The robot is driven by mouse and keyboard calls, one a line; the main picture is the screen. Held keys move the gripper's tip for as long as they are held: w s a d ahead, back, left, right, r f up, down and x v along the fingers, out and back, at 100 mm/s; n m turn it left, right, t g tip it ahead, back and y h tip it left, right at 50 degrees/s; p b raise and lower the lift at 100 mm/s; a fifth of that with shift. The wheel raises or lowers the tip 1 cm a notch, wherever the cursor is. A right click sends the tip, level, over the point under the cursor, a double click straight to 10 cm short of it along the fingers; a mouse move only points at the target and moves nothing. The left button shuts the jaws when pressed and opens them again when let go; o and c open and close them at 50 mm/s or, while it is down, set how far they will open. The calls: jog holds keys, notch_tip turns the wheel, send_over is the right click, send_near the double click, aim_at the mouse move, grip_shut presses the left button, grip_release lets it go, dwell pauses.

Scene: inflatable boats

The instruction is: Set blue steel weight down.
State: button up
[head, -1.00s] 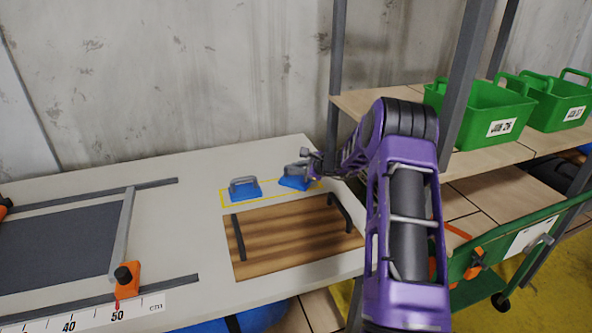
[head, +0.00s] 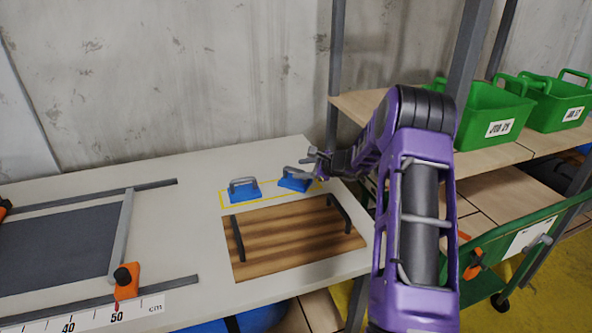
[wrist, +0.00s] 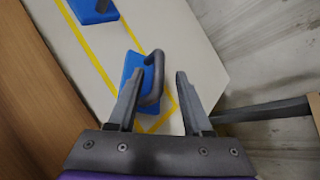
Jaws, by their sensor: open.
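Two blue steel weights with grey handles stand on the pale table, inside a yellow outlined rectangle. The left weight (head: 243,191) stands apart from my gripper. The right weight (head: 293,181) is close to my gripper (head: 318,163), which is just to its right and a little above. In the wrist view my gripper (wrist: 155,92) is open. The near weight (wrist: 132,65) lies by the left finger, its handle (wrist: 153,78) showing between the fingers without being gripped. The other weight (wrist: 93,10) is at the top left of the wrist view.
A wooden board (head: 290,238) with two black handles lies in front of the yellow outline (head: 224,206). A shelf upright (head: 337,75) rises behind my gripper. Green bins (head: 492,112) stand on the shelf at right. A framed dark mat (head: 55,245) and orange clamp (head: 126,281) are at left.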

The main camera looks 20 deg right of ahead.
jog(key=v, duration=0.8)
jog(key=shift+s, duration=0.15)
jog(key=shift+d, duration=0.1)
